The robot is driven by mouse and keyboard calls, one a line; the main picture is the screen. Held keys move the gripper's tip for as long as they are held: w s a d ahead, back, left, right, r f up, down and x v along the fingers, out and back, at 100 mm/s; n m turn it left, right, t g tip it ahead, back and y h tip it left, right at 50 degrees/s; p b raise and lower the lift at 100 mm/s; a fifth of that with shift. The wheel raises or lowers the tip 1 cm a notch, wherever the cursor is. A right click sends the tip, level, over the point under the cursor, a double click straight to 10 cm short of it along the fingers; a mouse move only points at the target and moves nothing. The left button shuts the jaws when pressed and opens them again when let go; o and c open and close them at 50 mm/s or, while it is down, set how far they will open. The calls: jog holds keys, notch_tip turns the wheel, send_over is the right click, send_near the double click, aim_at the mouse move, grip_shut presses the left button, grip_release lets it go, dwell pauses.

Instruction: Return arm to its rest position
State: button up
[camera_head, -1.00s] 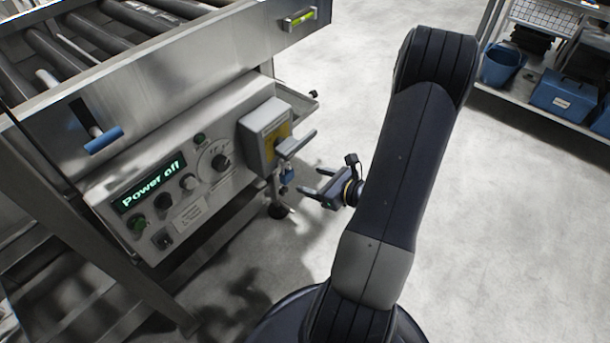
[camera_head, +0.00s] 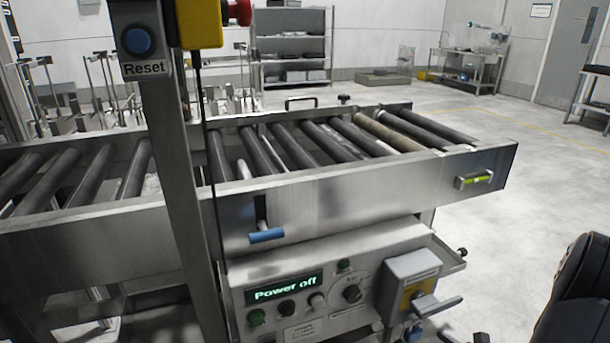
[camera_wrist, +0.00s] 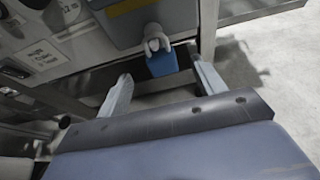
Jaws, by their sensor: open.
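In the wrist view my gripper (camera_wrist: 160,72) is open, with its two fingers spread apart and nothing between them that it grips. A blue padlock-like block (camera_wrist: 162,64) hangs beyond the fingertips, below the switch box; I cannot tell the exact gap. In the head view my dark arm (camera_head: 580,295) shows only in part at the lower right edge. Most of the arm is out of that view, and only a small dark piece near the bottom edge may belong to the gripper.
The control panel (camera_head: 300,300) reads "Power off". Its grey switch box (camera_head: 410,275) has a lever handle (camera_head: 437,306) sticking out. The roller conveyor (camera_head: 370,195) stands above. A post with a blue Reset button (camera_head: 138,41) is at left. Open floor (camera_head: 530,220) lies right.

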aim_at(415, 330)
jog(key=b+x, duration=0.1)
jog(key=x, duration=0.4)
jog(key=shift+w+a+f, duration=0.15)
jog(key=shift+w, duration=0.1)
jog(key=shift+w+p, duration=0.1)
jog(key=shift+p, duration=0.3)
jog(key=shift+r+p, duration=0.3)
jog(key=shift+r, duration=0.05)
